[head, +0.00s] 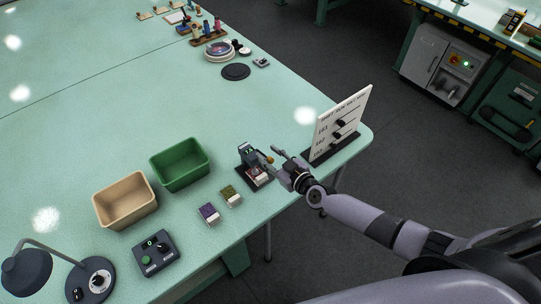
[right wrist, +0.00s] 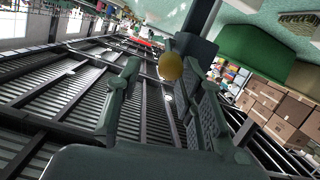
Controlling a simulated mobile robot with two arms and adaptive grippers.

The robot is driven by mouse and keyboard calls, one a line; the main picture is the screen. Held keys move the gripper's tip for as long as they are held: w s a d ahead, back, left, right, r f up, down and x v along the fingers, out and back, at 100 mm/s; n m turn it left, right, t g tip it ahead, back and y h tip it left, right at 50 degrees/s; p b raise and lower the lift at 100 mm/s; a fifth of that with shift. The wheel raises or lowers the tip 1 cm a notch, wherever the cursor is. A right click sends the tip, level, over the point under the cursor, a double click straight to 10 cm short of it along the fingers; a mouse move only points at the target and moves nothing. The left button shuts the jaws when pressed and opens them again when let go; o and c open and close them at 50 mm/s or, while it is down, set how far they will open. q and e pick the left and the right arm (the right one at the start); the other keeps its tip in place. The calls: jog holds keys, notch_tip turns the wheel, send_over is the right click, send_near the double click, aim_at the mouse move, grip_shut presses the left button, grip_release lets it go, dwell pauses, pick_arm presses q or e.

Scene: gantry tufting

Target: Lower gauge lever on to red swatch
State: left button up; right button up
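The gauge (head: 248,154) is a dark upright device on a dark base near the table's front edge. Its lever ends in a round orange-yellow knob (head: 267,160), which stands raised above the base. A small pale block with a reddish top, seemingly the red swatch (head: 260,175), sits on the base below the lever. My right gripper (head: 273,158) is open beside the knob. In the right wrist view the knob (right wrist: 170,66) shows between and just beyond the two spread fingers (right wrist: 165,92); I cannot tell whether they touch it. My left gripper is not in view.
Purple (head: 209,212) and olive (head: 230,194) swatches lie left of the gauge. Behind them stand a green bin (head: 181,178) and a tan bin (head: 126,214). A control box (head: 155,258) and lamp (head: 27,272) are at front left. A white sign board (head: 341,122) stands close right.

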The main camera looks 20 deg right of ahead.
jog(key=shift+a, duration=0.15)
jog(key=shift+s, duration=0.15)
jog(key=shift+s, duration=0.25)
jog(key=v, duration=1.1)
jog(key=shift+d, duration=0.25)
